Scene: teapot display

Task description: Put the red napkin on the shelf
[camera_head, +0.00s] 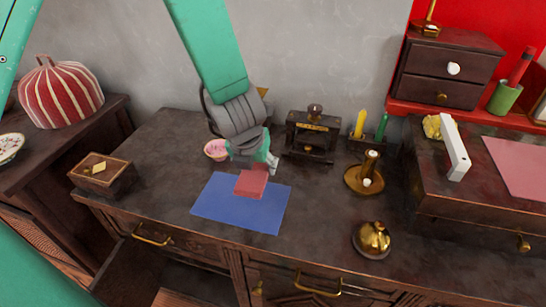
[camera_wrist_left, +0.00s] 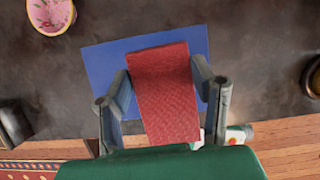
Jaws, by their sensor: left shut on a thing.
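The red napkin (camera_head: 251,184) shows as a small folded red block over a blue cloth (camera_head: 222,208) on the dark dresser top. My left gripper (camera_head: 256,166) is shut on it from above. In the left wrist view the red napkin (camera_wrist_left: 165,95) lies between the two fingers of my left gripper (camera_wrist_left: 163,84), with the blue cloth (camera_wrist_left: 105,65) behind it. I cannot tell how far the napkin is above the cloth. A red shelf ledge (camera_head: 398,107) is at the back right, under a small dark drawer chest (camera_head: 446,68). My right gripper is not in view.
A pink bowl (camera_head: 214,150) stands behind the cloth. A black stand (camera_head: 312,135), a brass candle holder (camera_head: 365,178) and a brass bell (camera_head: 372,240) stand to the right. A raised dark case (camera_head: 475,205) is at far right. A small wooden box (camera_head: 100,175) sits left.

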